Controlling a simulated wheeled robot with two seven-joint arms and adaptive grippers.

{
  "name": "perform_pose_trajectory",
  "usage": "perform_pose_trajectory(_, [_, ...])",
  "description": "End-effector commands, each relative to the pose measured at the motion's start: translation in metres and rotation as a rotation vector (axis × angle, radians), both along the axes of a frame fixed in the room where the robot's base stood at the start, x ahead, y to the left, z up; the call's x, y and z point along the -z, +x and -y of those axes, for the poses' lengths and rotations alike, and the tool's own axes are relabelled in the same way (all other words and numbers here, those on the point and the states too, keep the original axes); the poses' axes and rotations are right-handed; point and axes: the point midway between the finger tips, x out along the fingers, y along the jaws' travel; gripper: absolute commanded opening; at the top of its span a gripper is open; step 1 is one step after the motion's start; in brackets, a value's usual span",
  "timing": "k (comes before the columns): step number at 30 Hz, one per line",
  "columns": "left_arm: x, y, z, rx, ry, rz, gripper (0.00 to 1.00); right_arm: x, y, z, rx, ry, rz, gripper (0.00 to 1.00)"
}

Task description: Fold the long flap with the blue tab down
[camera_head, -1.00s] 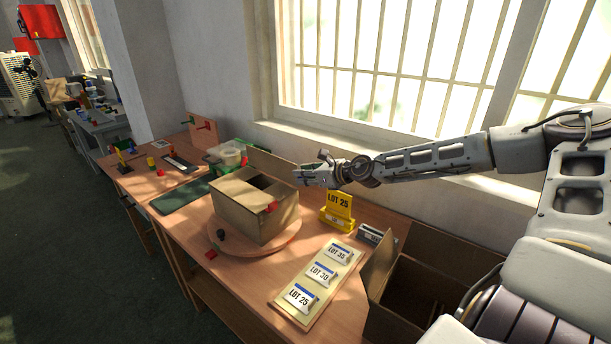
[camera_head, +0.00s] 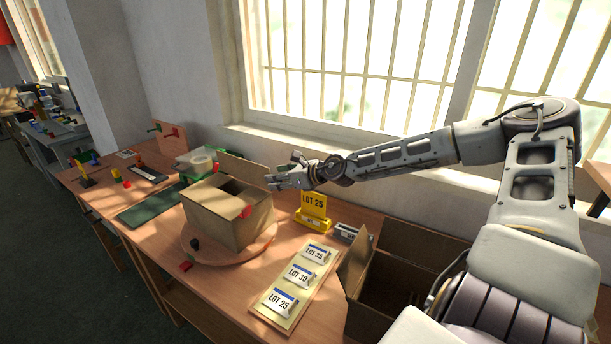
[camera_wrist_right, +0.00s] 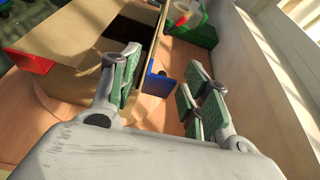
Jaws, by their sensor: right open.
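An open cardboard box (camera_head: 222,220) sits on a round wooden turntable (camera_head: 250,253). Its far long flap (camera_head: 245,170) stands up. In the wrist view the blue tab (camera_wrist_right: 161,79) shows at that flap's side, between my fingers in the picture and beyond their tips. I cannot tell whether any finger touches it. My left gripper is out of view.
A yellow LOT 25 sign (camera_head: 313,210) stands right of the box. A board with lot cards (camera_head: 286,300) lies in front. An open carton (camera_head: 385,285) is at the right.

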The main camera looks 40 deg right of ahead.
Motion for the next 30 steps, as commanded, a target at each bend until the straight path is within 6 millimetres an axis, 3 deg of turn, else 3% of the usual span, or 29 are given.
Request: perform_pose_trajectory(30, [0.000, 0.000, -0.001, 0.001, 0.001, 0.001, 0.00, -0.012, -0.026, 0.007, 0.000, 0.001, 0.002, 0.46])
